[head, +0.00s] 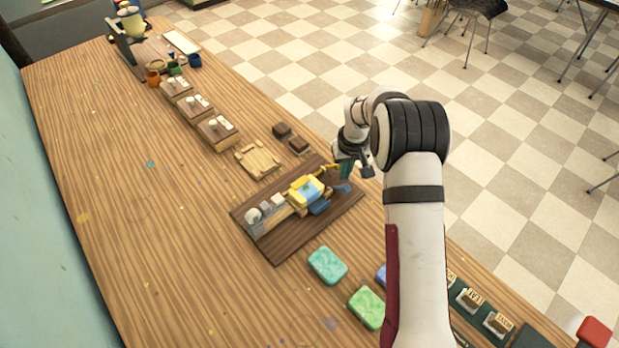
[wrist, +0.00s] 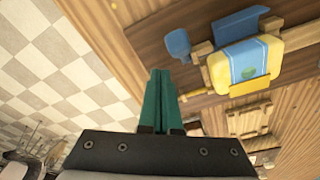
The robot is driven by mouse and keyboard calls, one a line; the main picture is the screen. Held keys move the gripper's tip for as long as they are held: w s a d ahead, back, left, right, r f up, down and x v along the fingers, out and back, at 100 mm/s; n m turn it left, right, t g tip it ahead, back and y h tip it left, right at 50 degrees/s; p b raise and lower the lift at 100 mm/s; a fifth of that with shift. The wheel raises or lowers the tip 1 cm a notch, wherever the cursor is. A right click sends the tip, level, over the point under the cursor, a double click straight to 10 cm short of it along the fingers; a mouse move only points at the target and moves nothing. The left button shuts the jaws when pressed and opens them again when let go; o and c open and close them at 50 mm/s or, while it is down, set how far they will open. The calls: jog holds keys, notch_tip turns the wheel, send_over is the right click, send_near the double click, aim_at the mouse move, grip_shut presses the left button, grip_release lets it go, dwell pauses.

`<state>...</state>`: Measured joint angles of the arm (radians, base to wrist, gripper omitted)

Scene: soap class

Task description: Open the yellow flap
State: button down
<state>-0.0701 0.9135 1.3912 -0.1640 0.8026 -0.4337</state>
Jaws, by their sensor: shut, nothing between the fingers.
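A small press or mould stands on a dark board (head: 285,250). Its cream and yellow block (head: 306,191) has a blue band across the top. The yellow flap (head: 299,183) lies along the block's far side; in the wrist view it is a flat yellow strip (wrist: 250,86) beside the block. A blue flap (head: 320,207) is on the opposite side; it also shows in the wrist view (wrist: 237,28). My gripper (head: 346,170) has teal fingers, shut and empty, at the board's right end, apart from the flap. The fingers also show in the wrist view (wrist: 164,85).
A blue paddle-shaped part (wrist: 177,43) sticks out from the block toward my fingers. A wooden frame (head: 258,159) and dark blocks (head: 290,136) lie beyond the board. A teal soap (head: 327,265) and a green soap (head: 367,307) lie nearer. The table's left side is mostly clear.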

jog(key=shift+w+a+r, duration=0.1)
jog(key=shift+w, duration=0.05)
jog(key=shift+w+a+r, duration=0.35)
jog(key=shift+w+a, duration=0.05)
dwell(0.4)
jog(key=shift+w+a+r, duration=0.3)
jog(key=shift+w+a, duration=0.35)
jog(key=shift+w+a+r, duration=0.1)
jog(key=shift+w+a, duration=0.4)
dwell(0.4)
